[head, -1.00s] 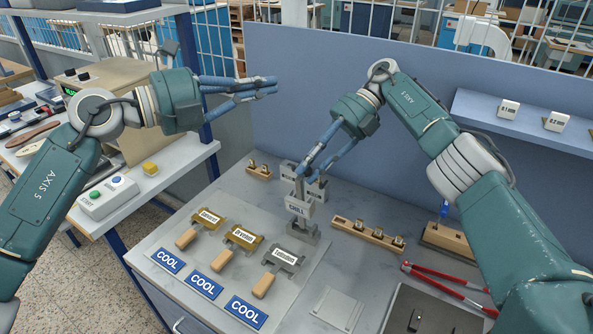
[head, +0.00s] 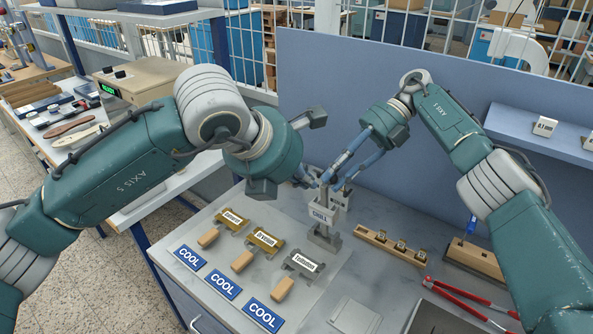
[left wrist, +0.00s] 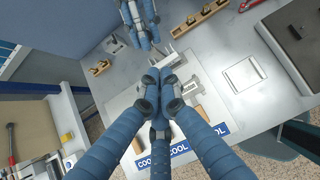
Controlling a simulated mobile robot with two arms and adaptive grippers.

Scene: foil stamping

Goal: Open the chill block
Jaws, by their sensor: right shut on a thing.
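The grey chill block, with its "CHILL" label (head: 320,215), stands on the bench near the blue back panel. It also shows in the left wrist view (left wrist: 168,58), partly hidden by fingers. My right gripper (head: 335,183) comes down from the right and is shut on the upper part of the chill block; its fingers also show in the left wrist view (left wrist: 143,32). My left gripper (head: 309,181) is close beside the block's upper left side. In the left wrist view its blue fingers (left wrist: 163,88) are drawn together; I cannot tell whether they touch the block.
Several labelled dies with wooden handles (head: 264,241) lie left of the block, behind blue COOL signs (head: 226,286). A wooden rack (head: 392,246) and red tongs (head: 458,300) lie to the right. A flat pale plate (head: 355,316) lies in front.

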